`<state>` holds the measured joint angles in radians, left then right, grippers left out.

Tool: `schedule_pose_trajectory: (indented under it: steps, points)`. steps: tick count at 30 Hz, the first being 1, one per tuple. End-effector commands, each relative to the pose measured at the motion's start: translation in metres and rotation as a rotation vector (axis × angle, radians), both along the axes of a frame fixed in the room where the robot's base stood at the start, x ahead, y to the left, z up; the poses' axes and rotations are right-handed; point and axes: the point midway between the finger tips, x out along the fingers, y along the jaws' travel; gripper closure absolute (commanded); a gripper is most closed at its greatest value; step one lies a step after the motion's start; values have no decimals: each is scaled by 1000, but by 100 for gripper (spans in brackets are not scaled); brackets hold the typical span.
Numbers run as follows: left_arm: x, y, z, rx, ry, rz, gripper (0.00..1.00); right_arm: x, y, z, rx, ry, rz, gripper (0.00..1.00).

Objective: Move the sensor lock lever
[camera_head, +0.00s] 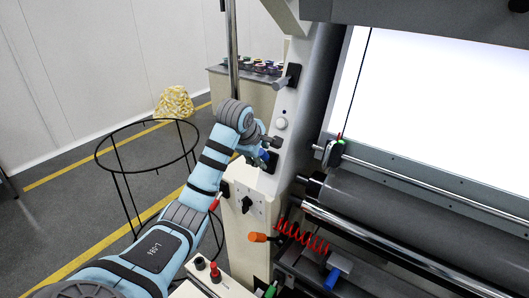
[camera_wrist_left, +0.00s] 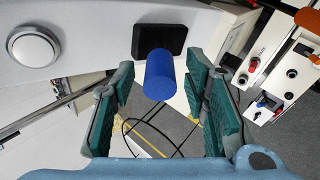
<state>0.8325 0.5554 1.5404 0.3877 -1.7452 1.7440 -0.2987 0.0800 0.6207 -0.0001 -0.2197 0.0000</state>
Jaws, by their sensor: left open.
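I take the lever to be the blue cylindrical handle (camera_wrist_left: 160,78) on a black plate (camera_wrist_left: 160,40) in the pale machine panel. The blue handle also shows in the head view (camera_head: 263,155), partly covered by my gripper. My left gripper (camera_head: 268,148) is at the machine's side panel, by this handle. In the left wrist view, its green-padded fingers (camera_wrist_left: 160,68) are open, one on each side of the handle, with a visible gap on both sides. The handle points toward the wrist camera. My right gripper is not in view.
A round white button (camera_wrist_left: 33,46) sits beside the plate. Above it in the head view is a grey lever (camera_head: 288,77). A black switch (camera_head: 246,204) and an orange knob (camera_head: 258,237) are below. A black ring stand (camera_head: 98,152) stands left of my arm.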

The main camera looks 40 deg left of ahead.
Motion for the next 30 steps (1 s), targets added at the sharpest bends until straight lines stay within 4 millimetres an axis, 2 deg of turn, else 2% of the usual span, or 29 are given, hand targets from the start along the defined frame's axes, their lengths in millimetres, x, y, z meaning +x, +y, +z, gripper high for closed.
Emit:
schedule_pose_trajectory:
  steps: [5, 12, 23, 30]
  points:
    - [3, -4, 0, 0, 0, -6, 60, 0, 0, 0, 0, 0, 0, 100]
    - [3, -4, 0, 0, 0, -6, 99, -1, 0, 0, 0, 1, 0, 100]
    - [1, -2, -1, -1, -6, -3, 100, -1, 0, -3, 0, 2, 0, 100]
    - [-8, 4, -8, 4, -73, 7, 100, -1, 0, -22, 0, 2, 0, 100]
